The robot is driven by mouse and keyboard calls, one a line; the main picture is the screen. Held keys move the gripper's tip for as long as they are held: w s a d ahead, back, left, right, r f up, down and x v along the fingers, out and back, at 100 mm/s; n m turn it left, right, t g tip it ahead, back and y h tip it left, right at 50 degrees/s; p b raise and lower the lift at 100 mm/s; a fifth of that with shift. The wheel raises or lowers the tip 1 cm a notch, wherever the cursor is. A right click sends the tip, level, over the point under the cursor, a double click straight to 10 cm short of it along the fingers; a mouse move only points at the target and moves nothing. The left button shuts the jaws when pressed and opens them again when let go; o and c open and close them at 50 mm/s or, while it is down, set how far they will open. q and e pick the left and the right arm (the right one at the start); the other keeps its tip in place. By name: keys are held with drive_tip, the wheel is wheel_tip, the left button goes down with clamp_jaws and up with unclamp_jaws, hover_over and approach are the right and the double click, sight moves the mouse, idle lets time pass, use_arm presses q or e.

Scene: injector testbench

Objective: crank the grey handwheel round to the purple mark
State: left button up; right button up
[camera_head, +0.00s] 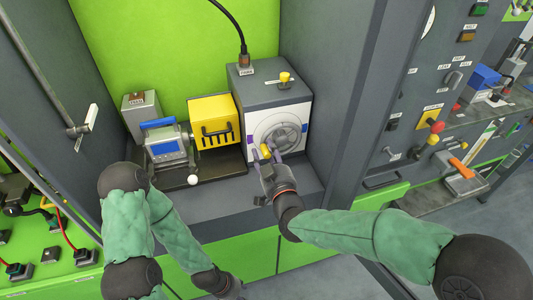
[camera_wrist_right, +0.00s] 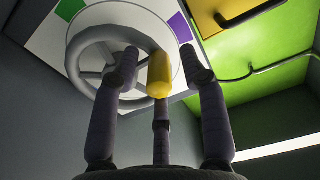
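The grey handwheel (camera_head: 282,133) is a spoked wheel on the white front panel of a grey box. It also shows in the wrist view (camera_wrist_right: 88,58). Its yellow crank knob (camera_head: 265,151) is at the wheel's lower left in the head view. My right gripper (camera_head: 266,158) is at the knob. In the wrist view its fingers stand either side of the yellow knob (camera_wrist_right: 160,75), with gaps visible. My left gripper (camera_head: 232,288) is low at the bottom edge, far from the wheel; its fingers are unclear.
A yellow box (camera_head: 214,120) and a blue-and-grey instrument (camera_head: 167,147) stand left of the wheel's box. Another yellow knob (camera_head: 285,78) is on top of that box. A grey cabinet wall (camera_head: 340,100) closes off the right side. A green mark (camera_wrist_right: 70,9) shows in the wrist view.

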drive_tip(key=v, duration=1.2)
idle(0.6)
